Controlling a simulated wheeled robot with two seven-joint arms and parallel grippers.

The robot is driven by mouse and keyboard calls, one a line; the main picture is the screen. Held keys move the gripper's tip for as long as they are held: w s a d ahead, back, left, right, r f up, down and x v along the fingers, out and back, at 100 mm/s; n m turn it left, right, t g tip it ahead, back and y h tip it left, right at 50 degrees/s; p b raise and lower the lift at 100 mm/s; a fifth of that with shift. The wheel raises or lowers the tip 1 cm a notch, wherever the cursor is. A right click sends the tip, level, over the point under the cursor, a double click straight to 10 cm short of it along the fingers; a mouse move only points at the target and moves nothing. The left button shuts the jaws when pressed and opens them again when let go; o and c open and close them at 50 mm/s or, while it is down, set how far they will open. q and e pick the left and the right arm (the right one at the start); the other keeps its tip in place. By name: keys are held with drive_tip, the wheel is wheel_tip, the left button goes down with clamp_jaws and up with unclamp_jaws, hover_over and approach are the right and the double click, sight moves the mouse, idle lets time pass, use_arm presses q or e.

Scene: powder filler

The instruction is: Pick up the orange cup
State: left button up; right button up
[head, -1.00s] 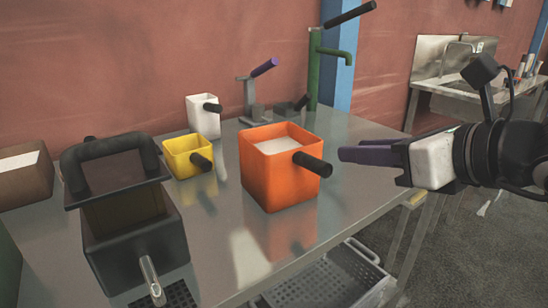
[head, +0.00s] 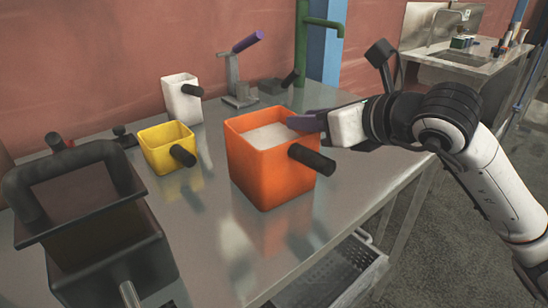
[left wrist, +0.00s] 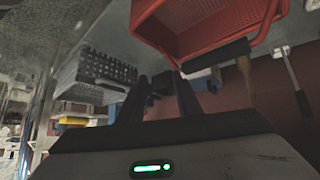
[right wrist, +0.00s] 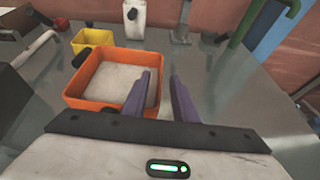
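The orange cup (head: 262,170) is a square open box of white powder with a dark handle (head: 312,159) on its right side. It stands upright on the metal table. My right gripper (head: 308,121) has purple fingers at the cup's right rim, above the handle. In the right wrist view, the fingers (right wrist: 163,75) are apart with nothing held. One overlaps the cup (right wrist: 112,82) and the other is to the right of it. I cannot tell whether they reach below the rim. My left gripper (left wrist: 162,85) shows only in its wrist view, fingers apart and empty, away from the cup.
A yellow cup (head: 167,147) and a white container (head: 181,100) stand left of and behind the orange cup. A dark hopper (head: 107,245) is at front left. A purple-handled press (head: 240,70) and green post (head: 301,50) are behind. A grey basket (head: 335,275) is below the table.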

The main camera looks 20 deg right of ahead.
drive_tip(key=shift+x, duration=1)
drive_tip(key=shift+c, duration=0.2)
clamp_jaws()
drive_tip(key=shift+r, duration=0.1)
idle(0.4)
